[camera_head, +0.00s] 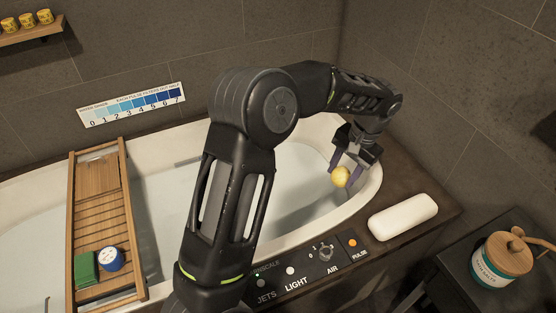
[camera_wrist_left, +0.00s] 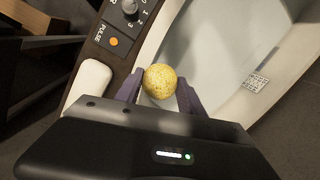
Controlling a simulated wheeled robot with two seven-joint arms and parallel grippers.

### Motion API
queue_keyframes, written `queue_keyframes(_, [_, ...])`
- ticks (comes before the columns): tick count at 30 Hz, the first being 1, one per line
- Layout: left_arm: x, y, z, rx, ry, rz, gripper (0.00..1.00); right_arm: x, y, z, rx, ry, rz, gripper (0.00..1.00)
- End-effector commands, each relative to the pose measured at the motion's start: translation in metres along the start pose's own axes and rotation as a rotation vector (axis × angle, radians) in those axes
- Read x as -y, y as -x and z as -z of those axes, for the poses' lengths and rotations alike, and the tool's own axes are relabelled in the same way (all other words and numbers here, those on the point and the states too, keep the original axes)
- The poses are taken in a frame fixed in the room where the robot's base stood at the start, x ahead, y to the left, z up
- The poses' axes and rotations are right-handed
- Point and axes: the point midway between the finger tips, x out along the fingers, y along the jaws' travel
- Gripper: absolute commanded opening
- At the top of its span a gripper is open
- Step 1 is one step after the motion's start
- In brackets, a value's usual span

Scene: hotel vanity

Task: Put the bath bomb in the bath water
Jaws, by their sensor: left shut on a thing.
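The bath bomb is a yellow speckled ball (camera_head: 341,177); it also shows in the left wrist view (camera_wrist_left: 160,81). My left gripper (camera_head: 345,168) is shut on it, with one purple finger on each side. In the head view the gripper points down and holds the ball over the right end of the white bathtub (camera_head: 372,187), inside the rim. The bath water (camera_head: 290,190) is pale and partly hidden behind my left arm. How high the ball is above the water I cannot tell. My right gripper is not in view.
A wooden bath tray (camera_head: 90,222) spans the tub at left, bearing a green block (camera_head: 87,268) and a blue-white round item (camera_head: 111,259). A control panel (camera_head: 310,262) and white pillow (camera_head: 403,217) lie along the front ledge. A jar (camera_head: 497,262) stands at right.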

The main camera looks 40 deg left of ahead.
Motion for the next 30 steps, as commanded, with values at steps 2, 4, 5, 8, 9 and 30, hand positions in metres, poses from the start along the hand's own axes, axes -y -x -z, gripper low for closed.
queue_keyframes(2, [0.026,-0.022,0.004,-0.005,-0.047,0.013,0.04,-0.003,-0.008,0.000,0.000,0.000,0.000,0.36])
queue_keyframes(4, [0.052,-0.040,0.008,-0.014,-0.105,0.027,0.04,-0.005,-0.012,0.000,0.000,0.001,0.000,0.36])
queue_keyframes(5, [0.064,-0.048,0.009,-0.019,-0.131,0.035,0.04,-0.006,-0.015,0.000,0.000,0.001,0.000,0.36])
queue_keyframes(8, [0.103,-0.075,0.009,-0.034,-0.222,0.057,0.04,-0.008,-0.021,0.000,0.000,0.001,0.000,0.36])
queue_keyframes(9, [0.118,-0.085,0.009,-0.042,-0.258,0.065,0.04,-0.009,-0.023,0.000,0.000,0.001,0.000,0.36])
queue_keyframes(30, [0.201,-0.134,-0.005,-0.088,-0.470,0.114,0.04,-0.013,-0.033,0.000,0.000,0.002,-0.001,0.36])
